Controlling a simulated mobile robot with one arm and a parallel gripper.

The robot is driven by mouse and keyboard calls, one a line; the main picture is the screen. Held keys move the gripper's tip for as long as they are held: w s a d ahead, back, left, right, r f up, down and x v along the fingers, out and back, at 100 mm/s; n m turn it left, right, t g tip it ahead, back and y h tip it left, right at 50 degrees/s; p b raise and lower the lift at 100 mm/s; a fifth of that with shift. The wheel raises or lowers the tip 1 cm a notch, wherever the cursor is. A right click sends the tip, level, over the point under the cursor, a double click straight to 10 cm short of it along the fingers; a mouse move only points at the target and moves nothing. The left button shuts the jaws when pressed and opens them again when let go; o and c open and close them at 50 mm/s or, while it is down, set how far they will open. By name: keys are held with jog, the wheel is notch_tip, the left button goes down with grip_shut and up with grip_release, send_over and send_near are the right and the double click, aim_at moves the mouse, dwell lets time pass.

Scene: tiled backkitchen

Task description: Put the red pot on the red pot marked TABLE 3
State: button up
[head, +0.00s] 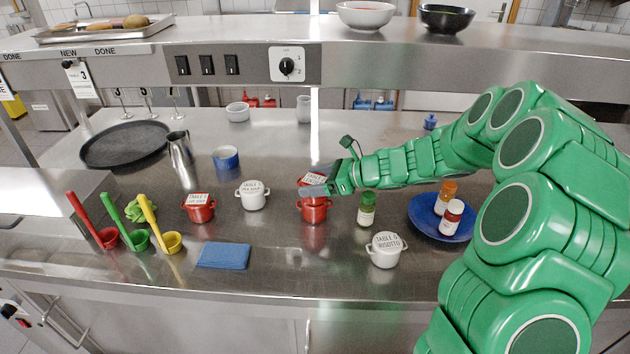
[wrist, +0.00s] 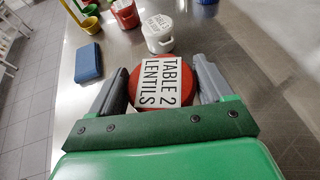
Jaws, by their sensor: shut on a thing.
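My gripper (head: 316,190) is shut on a red pot (head: 312,171). In the wrist view the fingers (wrist: 157,80) sit on both sides of this held red pot (wrist: 133,105), whose white label reads TABLE 2 LENTILS. In the head view a red pot body with small handles (head: 314,213) shows right under the fingers. I cannot tell whether it is the lower part of the held pot or a second pot beneath it. Another red pot (head: 199,214) stands to the left with a white label, too small to read surely; it also shows in the wrist view (wrist: 125,16).
A white pot (head: 252,201) stands left of my gripper. A blue plate (head: 425,222) holds jars. A blue cloth (head: 223,255) lies in front. A shelf (head: 400,68) overhangs the back.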

jog(key=shift+f, duration=0.1)
jog(key=o, duration=1.2)
